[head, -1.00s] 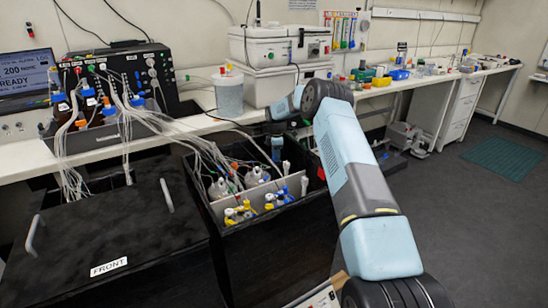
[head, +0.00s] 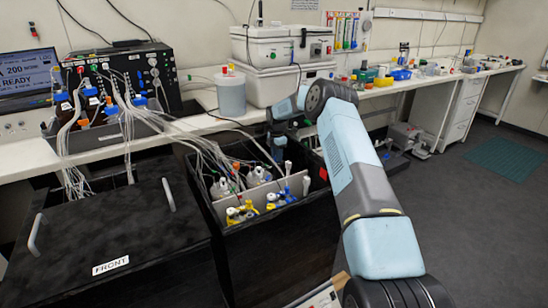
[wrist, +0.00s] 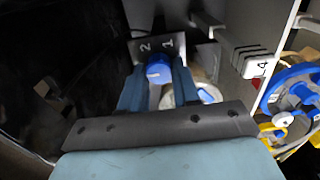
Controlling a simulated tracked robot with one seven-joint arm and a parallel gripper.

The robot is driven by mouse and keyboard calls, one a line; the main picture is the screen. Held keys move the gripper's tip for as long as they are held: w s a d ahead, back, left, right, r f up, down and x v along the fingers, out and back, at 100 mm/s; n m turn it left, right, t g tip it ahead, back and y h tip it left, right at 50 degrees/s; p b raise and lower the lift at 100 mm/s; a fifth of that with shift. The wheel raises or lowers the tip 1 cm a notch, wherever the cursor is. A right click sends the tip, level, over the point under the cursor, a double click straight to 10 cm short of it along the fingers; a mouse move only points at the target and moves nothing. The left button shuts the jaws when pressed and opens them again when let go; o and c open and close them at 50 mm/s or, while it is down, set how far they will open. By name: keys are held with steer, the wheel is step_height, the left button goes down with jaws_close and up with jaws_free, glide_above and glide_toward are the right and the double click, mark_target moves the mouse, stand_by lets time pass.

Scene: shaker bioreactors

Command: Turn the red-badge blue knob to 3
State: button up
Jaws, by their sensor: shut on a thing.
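The blue knob (wrist: 158,71) shows in the wrist view in front of a grey plate (wrist: 157,46) marked 2 and 1, which appear tilted. My gripper (wrist: 158,82) has its two blue fingers on either side of the knob and is shut on it. A 3 on the plate is not visible. In the head view my arm reaches down at the back of the open black box (head: 270,222), and my fingertips and the knob are hidden. A red patch (head: 322,173) shows on the box's right side; I cannot tell whether it is the knob's badge.
Bottles with yellow and blue fittings (head: 240,214) and many pale tubes (head: 205,155) fill the box. In the wrist view a white tag marked 4 (wrist: 258,66) and a large blue cap (wrist: 295,88) stand close on the right. A black lid (head: 105,235) lies left.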

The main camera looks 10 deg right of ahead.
steer(key=shift+s+f, duration=0.15)
steer(key=shift+f, duration=0.05)
steer(key=o, duration=1)
steer(key=shift+d+r, duration=0.1)
steer(key=shift+o, duration=0.3)
steer(key=shift+r, duration=0.1)
step_height(320, 180, up, 14)
steer(key=shift+f, duration=0.25)
